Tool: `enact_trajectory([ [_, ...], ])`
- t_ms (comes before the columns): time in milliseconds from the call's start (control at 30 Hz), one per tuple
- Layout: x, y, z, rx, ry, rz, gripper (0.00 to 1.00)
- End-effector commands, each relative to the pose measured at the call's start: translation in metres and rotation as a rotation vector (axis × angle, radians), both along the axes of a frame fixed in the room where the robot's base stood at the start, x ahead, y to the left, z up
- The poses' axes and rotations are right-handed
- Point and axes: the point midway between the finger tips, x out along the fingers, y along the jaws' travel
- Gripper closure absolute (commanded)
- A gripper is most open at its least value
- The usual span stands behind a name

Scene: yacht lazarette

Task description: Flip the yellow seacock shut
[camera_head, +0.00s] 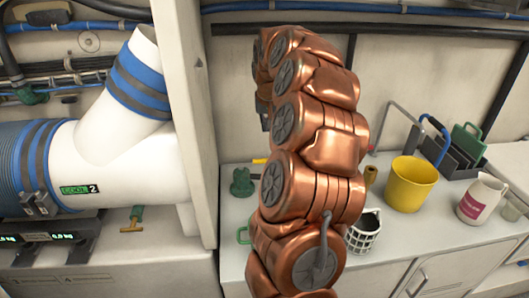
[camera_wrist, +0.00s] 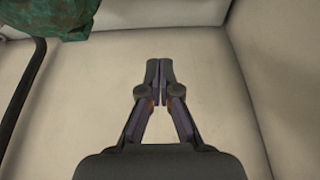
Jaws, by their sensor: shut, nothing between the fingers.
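A small yellow piece (camera_head: 260,161), possibly the yellow seacock's handle, shows on the back wall side in the head view, mostly hidden behind my copper arm. A dark green fitting (camera_head: 242,182) stands just below and left of it; I cannot tell whether they are joined. My gripper (camera_wrist: 159,66) is shut and empty in the wrist view, its fingertips together in front of a bare cream surface. No seacock shows in that view. The head view does not clearly show my gripper.
A yellow bucket (camera_head: 411,184), a white basket (camera_head: 363,231), a white jug (camera_head: 481,198) and a dark caddy (camera_head: 459,155) stand on the counter to the right. A white pipe (camera_head: 125,135) and a T-handle (camera_head: 132,222) are at left. A green patterned item (camera_wrist: 50,18) is upper left in the wrist view.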

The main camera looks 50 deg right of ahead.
Motion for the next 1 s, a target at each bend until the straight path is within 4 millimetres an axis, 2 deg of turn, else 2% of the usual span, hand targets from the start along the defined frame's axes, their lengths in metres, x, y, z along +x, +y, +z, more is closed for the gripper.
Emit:
enact_trajectory([
  [267, 0.005, -0.002, -0.014, -0.001, 0.001, 0.003, 1.00],
  [600, 0.020, -0.013, -0.066, 0.002, 0.004, 0.006, 1.00],
  [833, 0.029, -0.020, -0.096, 0.002, 0.002, 0.005, 1.00],
  [1000, 0.019, -0.012, -0.095, 0.000, 0.000, 0.006, 1.00],
])
